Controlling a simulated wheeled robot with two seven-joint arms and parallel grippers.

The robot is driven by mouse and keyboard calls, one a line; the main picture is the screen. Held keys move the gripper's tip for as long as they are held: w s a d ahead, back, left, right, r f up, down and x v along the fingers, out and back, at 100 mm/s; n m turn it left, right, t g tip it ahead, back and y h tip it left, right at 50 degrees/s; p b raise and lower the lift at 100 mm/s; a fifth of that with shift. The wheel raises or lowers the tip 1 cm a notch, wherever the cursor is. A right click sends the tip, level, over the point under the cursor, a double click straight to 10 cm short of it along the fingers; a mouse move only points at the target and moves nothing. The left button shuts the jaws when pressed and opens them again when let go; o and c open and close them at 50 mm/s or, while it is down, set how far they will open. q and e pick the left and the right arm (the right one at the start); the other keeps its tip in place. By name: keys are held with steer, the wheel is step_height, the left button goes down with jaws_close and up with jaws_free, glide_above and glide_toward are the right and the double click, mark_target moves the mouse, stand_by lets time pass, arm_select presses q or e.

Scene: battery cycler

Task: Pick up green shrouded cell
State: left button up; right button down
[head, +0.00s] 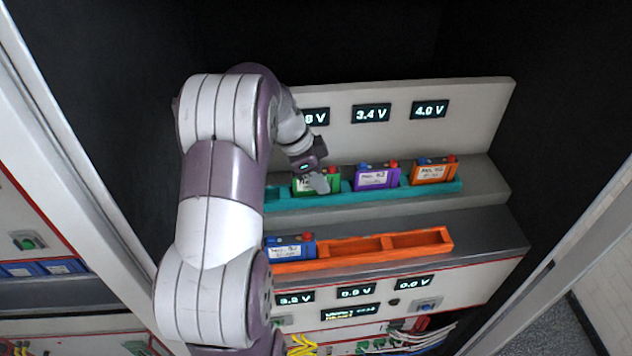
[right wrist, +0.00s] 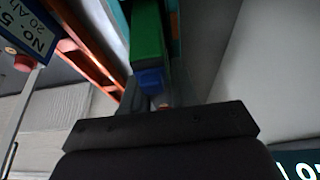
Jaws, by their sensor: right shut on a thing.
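The green shrouded cell (head: 302,187) stands in the left part of the teal tray (head: 285,202) on the upper shelf, partly hidden by my right gripper. My right gripper (head: 319,182) reaches down at it and is shut on it. In the right wrist view the green cell (right wrist: 146,35) shows end-on with a blue terminal (right wrist: 150,80); the fingertips are hard to make out there. The cell looks upright and still at tray level; I cannot tell whether it is lifted. My left gripper is not in view.
A purple cell (head: 377,177) and an orange cell (head: 435,171) stand to the right in the teal tray. A blue cell (head: 290,248) sits in the orange tray (head: 345,248) below, whose other bays are empty. A panel with voltage displays (head: 371,113) rises behind.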

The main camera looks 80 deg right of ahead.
mark_target(325, 170)
steer(key=shift+r, duration=0.5)
step_height(325, 170, up, 4)
steer(key=shift+p, duration=0.9)
steer(key=s+a+r, duration=0.5)
steer(key=s+r, duration=0.1)
steer(key=s, duration=0.4)
steer(key=shift+a, duration=0.35)
steer(key=shift+s, duration=0.1)
